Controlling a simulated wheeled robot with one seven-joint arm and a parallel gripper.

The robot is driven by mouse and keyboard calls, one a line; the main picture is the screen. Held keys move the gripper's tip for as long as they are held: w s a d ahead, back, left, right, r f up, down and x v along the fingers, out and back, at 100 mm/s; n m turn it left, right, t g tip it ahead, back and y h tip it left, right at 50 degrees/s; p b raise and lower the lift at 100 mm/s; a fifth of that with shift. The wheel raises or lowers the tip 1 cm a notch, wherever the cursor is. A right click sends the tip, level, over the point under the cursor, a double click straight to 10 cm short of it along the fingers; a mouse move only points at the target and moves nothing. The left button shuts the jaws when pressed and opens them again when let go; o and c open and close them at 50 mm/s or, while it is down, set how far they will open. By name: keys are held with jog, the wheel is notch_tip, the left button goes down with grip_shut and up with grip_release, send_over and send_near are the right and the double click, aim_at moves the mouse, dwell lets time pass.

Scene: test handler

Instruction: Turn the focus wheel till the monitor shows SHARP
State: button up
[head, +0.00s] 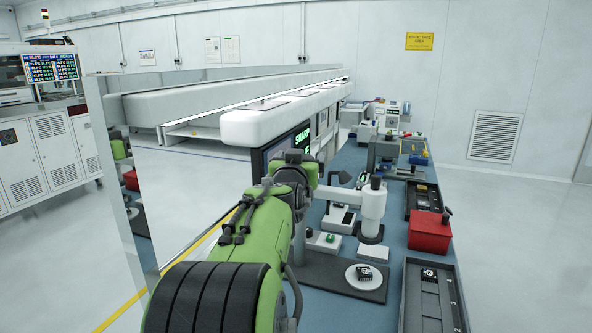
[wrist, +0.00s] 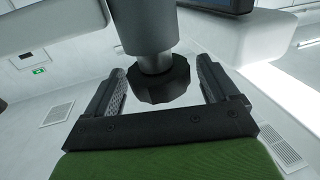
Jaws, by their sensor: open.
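The focus wheel (wrist: 158,88) is a dark, many-sided knob on a short shaft under a grey cylinder in the wrist view. My gripper (wrist: 161,68) is open, with one finger on each side of the wheel. A gap shows at the right finger; the left finger is very close, and I cannot tell if it touches. In the head view the monitor (head: 302,139) shows green letters reading SHARP, its lower part hidden behind my green arm. The white scope column (head: 373,205) stands right of my arm. My fingers are not clear in the head view.
A dark stage (head: 318,273) with a white round plate (head: 353,281) and a small chip lies below the scope. A red box (head: 430,234) and dark trays (head: 421,303) stand to the right on the blue bench (head: 395,252). A long white housing (head: 262,124) runs behind.

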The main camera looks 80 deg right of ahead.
jog(key=s+a, duration=0.1)
jog(key=a, duration=1.3)
jog(key=shift+s+a, duration=0.3)
jog(key=shift+s, duration=0.05)
